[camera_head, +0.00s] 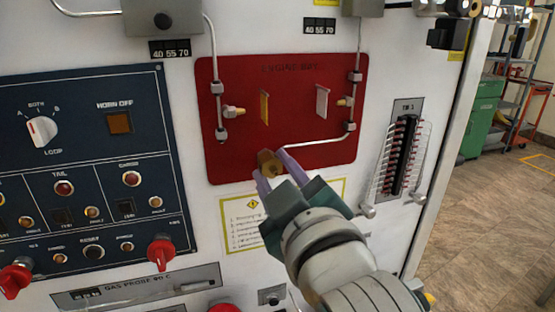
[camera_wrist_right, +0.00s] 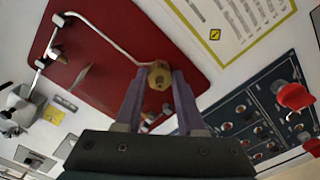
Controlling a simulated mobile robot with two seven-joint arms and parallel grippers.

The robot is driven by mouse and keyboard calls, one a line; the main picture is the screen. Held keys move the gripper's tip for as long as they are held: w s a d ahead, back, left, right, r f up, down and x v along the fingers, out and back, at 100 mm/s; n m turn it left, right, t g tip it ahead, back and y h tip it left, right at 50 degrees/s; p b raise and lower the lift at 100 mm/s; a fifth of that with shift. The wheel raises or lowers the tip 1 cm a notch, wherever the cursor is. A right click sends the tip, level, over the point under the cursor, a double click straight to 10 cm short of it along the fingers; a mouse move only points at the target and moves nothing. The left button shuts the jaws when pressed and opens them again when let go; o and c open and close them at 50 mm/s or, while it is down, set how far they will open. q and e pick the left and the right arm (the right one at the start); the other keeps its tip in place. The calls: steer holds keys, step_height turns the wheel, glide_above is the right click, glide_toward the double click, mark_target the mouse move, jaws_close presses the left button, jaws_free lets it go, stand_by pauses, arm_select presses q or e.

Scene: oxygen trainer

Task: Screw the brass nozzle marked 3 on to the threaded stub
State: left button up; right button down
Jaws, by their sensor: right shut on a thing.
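A brass nozzle (camera_head: 268,164) is between the fingertips of my right gripper (camera_head: 271,168), in front of the lower edge of the red panel (camera_head: 285,75). In the right wrist view the nozzle (camera_wrist_right: 159,77) shows end-on, with a dark hole, between the two purple fingers of the gripper (camera_wrist_right: 158,82). I cannot read a number on it. A thin silver pipe (camera_head: 318,143) runs along the panel and ends close to the nozzle. The threaded stub is not clearly visible; I cannot tell whether the nozzle touches it. My left gripper is not in view.
Two small brass fittings (camera_head: 234,110) and (camera_head: 345,102) sit on the panel with upright plates beside them. A dark blue control panel (camera_head: 90,110) with red knobs (camera_head: 160,252) is at left. A black terminal strip (camera_head: 405,155) is at right. Open floor (camera_head: 490,230) lies beyond.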

steer(key=shift+a+r, duration=0.1)
steer(key=shift+r, duration=0.05)
steer(key=shift+r+m+p, duration=0.1)
steer(key=shift+m+p, duration=0.2)
steer(key=shift+m, duration=1.4)
steer(key=m, duration=0.2)
steer(key=shift+m+p, duration=0.3)
steer(key=shift+m, duration=0.4)
